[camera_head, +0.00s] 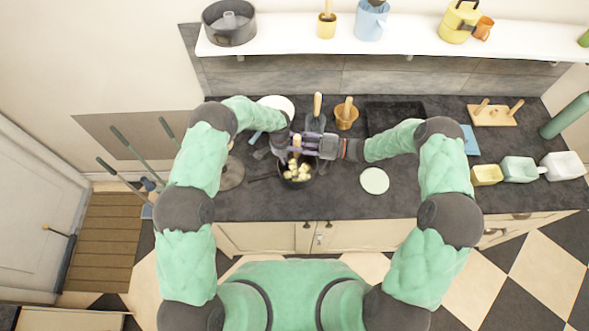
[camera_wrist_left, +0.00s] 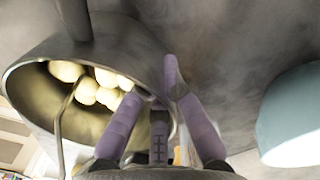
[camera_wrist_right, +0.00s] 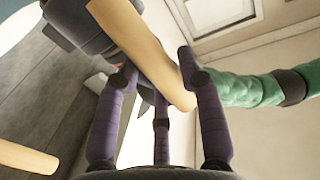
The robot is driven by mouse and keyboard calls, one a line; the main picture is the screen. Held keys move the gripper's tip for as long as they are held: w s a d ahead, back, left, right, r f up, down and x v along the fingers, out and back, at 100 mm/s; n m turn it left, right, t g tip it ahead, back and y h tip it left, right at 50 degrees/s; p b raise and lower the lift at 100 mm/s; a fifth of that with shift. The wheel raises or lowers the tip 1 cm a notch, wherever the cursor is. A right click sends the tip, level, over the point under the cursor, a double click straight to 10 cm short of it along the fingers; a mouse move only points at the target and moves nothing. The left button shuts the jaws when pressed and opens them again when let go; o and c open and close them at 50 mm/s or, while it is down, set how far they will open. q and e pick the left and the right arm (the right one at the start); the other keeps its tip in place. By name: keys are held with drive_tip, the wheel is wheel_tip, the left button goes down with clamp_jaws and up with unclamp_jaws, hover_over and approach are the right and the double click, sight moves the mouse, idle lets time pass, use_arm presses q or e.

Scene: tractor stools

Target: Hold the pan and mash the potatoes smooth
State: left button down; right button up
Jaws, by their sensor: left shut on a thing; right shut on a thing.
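The dark pan (camera_head: 309,180) stands on the counter with several pale yellow potato chunks (camera_head: 297,172) in it. Its inside shows in the left wrist view (camera_wrist_left: 35,92), where thin masher wire (camera_wrist_left: 58,130) reaches among the potatoes (camera_wrist_left: 88,88). My left gripper (camera_head: 283,157) is at the pan's far side, its fingers (camera_wrist_left: 165,100) shut on the pan's rim. My right gripper (camera_head: 301,147) is above the pan, shut on the masher's wooden handle (camera_head: 297,140). The handle (camera_wrist_right: 150,55) runs between its fingers (camera_wrist_right: 158,85) in the right wrist view. The masher's lower end is partly hidden in the head view.
A wooden mortar (camera_head: 346,118) stands behind my right gripper, beside another upright wooden handle (camera_head: 318,103). A pale round plate (camera_head: 375,181) lies right of the pan and a grey round lid (camera_head: 231,174) left of it. Yellow and pale tubs (camera_head: 487,175) stand far right.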

drive_tip(key=shift+f, duration=0.6)
drive_tip(key=shift+r, duration=1.6)
drive_tip(key=shift+w+d, duration=0.35)
drive_tip(key=shift+d, duration=0.2)
drive_tip(key=shift+f, duration=0.15)
